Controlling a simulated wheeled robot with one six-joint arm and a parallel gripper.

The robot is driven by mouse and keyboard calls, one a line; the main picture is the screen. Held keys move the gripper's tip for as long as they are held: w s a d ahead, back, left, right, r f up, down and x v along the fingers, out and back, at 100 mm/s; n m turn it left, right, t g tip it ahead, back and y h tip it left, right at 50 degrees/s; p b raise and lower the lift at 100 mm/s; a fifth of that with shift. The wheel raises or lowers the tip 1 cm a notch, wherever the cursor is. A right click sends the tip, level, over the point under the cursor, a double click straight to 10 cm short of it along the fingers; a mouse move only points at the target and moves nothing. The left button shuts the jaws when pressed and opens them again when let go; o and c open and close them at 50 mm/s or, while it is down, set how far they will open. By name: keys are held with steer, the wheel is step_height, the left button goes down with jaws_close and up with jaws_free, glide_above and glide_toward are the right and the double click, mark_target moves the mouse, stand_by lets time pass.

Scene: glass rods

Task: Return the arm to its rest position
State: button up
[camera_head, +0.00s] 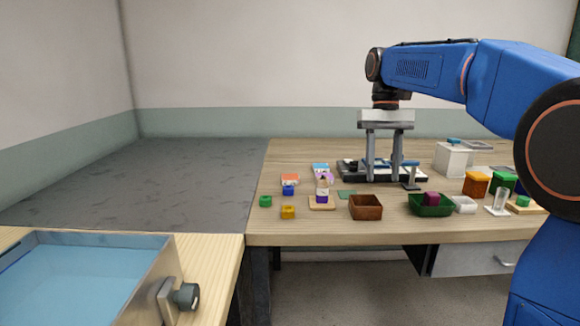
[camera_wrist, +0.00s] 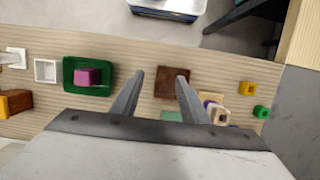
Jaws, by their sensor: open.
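My gripper (camera_head: 383,180) hangs from my blue arm and points down over the wooden table (camera_head: 300,230). Its two grey fingers are spread apart with nothing between them. In the wrist view the fingers of my gripper (camera_wrist: 158,75) are also apart. A brown open box (camera_head: 365,207) stands in front of the gripper, and it shows between and beyond the fingers in the wrist view (camera_wrist: 172,80). No glass rod can be made out clearly; a small clear upright piece (camera_head: 499,199) stands at the right on a white base.
A green tray (camera_head: 415,204) holds a magenta cube (camera_head: 431,198). Several small coloured blocks lie at the table's left, including a yellow one (camera_head: 288,212). A white box (camera_head: 452,160) and an orange block (camera_head: 476,184) stand at right. A blue-filled tank (camera_head: 80,280) is at front left.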

steer(key=s+d+f+t, duration=0.3)
steer(key=s+f, duration=0.8)
steer(key=s, duration=0.3)
steer(key=s+d+f+t, duration=0.2)
steer(key=s+f+t, duration=0.2)
steer(key=s+f, duration=0.7)
steer(key=s, duration=0.4)
steer(key=shift+s+d+f+t, duration=0.2)
steer(key=shift+s+d+t, duration=0.1)
steer(key=shift+d, duration=0.1)
